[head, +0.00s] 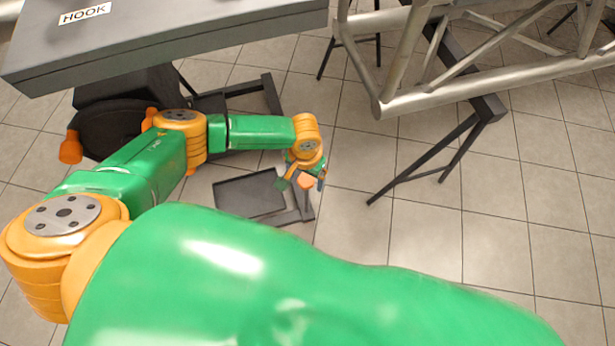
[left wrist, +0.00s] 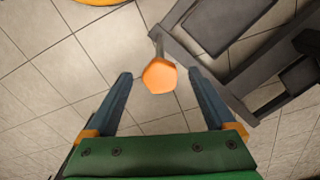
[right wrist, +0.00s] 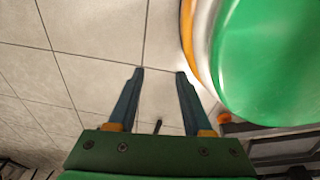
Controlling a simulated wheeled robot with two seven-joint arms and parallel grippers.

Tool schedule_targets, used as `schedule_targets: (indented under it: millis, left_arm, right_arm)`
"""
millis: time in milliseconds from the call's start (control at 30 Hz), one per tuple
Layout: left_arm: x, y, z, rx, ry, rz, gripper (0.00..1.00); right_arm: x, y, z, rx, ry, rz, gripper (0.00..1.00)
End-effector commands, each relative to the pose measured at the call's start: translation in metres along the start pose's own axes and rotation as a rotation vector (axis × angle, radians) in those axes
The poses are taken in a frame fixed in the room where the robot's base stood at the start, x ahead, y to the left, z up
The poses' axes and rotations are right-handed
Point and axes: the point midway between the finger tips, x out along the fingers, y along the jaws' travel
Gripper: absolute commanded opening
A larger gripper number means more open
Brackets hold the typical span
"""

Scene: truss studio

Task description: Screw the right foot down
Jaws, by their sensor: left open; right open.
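An orange knob (head: 307,181) on a thin stem is at the end of a dark floor frame, by my left gripper (head: 305,184). In the left wrist view the orange knob (left wrist: 159,77) lies between the fingertips of my left gripper (left wrist: 159,73). The jaws are open, with a gap on each side of the knob. The stem runs from the knob toward the dark frame (left wrist: 205,55); its far end is hard to make out. My right gripper (right wrist: 160,72) is open and empty over floor tiles in the right wrist view. It is outside the head view.
A grey case top labelled HOOK (head: 85,14) is at upper left. Another orange knob (head: 70,147) is below it. A dark tray (head: 248,196) lies near the floor frame. A metal truss (head: 450,85) on dark legs stands at right.

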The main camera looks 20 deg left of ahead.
Motion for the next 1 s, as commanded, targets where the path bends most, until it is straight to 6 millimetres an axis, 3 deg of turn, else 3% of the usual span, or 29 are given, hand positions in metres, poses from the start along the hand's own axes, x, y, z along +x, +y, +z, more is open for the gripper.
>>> schedule_targets:
  millis: [100, 267, 600, 1000]
  left_arm:
    - [0.006, 0.001, 0.0, 0.001, 0.001, 0.001, 0.89]
    - [0.005, 0.001, 0.0, 0.001, 0.002, 0.001, 0.89]
    - [0.005, 0.001, 0.0, 0.001, 0.002, 0.002, 0.03]
    - [0.002, 0.0, 0.0, 0.103, 0.002, 0.001, 0.03]
  right_arm:
    - [0.003, 0.011, -0.006, 0.002, 0.013, 0.018, 0.5]
    - [0.002, 0.012, -0.008, 0.002, 0.017, 0.02, 0.5]
    - [0.003, 0.008, -0.009, -0.001, 0.02, 0.013, 0.5]
    - [-0.01, 0.004, -0.011, -0.005, 0.018, 0.004, 0.5]
